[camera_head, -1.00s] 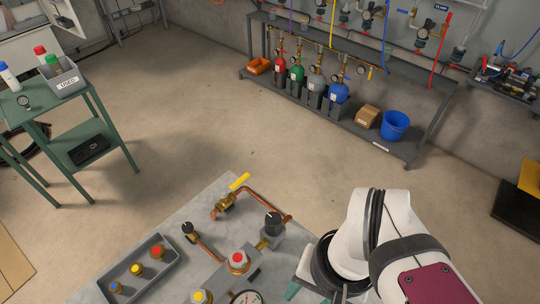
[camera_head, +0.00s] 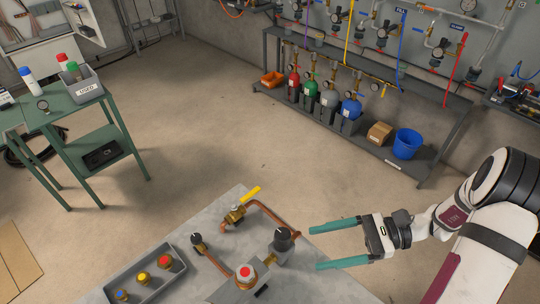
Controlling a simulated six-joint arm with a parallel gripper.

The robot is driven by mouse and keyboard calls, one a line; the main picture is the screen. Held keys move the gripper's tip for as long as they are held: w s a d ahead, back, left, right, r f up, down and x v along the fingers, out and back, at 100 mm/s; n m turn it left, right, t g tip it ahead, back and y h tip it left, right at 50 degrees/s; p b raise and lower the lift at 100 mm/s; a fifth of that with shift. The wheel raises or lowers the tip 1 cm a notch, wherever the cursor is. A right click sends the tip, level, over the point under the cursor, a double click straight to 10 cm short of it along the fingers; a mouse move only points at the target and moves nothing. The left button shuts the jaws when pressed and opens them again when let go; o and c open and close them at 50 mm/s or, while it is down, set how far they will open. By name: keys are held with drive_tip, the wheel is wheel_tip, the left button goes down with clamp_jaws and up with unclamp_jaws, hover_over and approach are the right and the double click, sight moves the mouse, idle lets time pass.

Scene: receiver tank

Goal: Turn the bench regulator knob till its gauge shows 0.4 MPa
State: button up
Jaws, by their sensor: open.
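The bench (camera_head: 330,285) is at the bottom of the head view with brass valves and copper pipe on it. A black knob (camera_head: 284,236) stands on a grey block at the pipe's right end, and a smaller black knob (camera_head: 197,240) stands left of it. I cannot tell for sure which is the regulator knob. My gripper (camera_head: 319,247) is open and empty, its two teal fingers pointing left, just right of the larger black knob in the picture. Whether they touch anything is unclear. The bench gauge is not in view.
A red-capped fitting (camera_head: 245,273) and a yellow-handled valve (camera_head: 238,212) stand near the knobs. A green table (camera_head: 75,118) stands far left, a rack with gas cylinders (camera_head: 430,160) behind. Open floor lies between.

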sight(282, 237)
drive_tip(key=w+d+f+m+t+y, duration=0.2)
drive_tip(key=d+f+m+t, duration=0.2)
drive_tip(key=f, duration=0.1)
drive_tip(key=w+a, duration=0.3)
drive_tip(key=a, duration=1.2)
drive_tip(key=shift+w+a, duration=0.2)
drive_tip(key=shift+a, duration=0.05)
drive_tip(key=shift+t, duration=0.4)
clamp_jaws()
